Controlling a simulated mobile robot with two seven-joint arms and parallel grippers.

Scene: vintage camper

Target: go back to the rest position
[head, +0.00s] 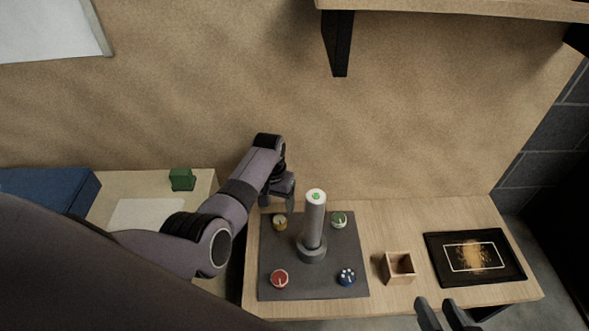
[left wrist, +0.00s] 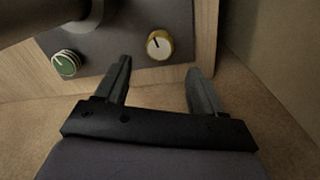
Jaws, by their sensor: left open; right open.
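My left gripper (head: 277,203) is at the back left edge of a dark grey panel (head: 331,283), just behind a yellow knob (head: 280,223). In the left wrist view the two fingers (left wrist: 160,80) are apart with nothing between them. The yellow knob (left wrist: 159,45) lies beyond the fingertips and a green knob (left wrist: 66,63) is to the left; I cannot tell whether a finger touches the panel. My right gripper (head: 447,312) shows only by its fingers at the bottom right edge. They are apart and empty, in front of the table (head: 400,210).
A tall grey post (head: 313,222) stands mid-panel, with green (head: 339,219), red (head: 279,279) and blue (head: 346,276) knobs around it. A small wooden box (head: 398,267) and a black framed tray (head: 475,257) stand right. A shelf (head: 450,9) overhangs the back. A green block (head: 182,179) sits left.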

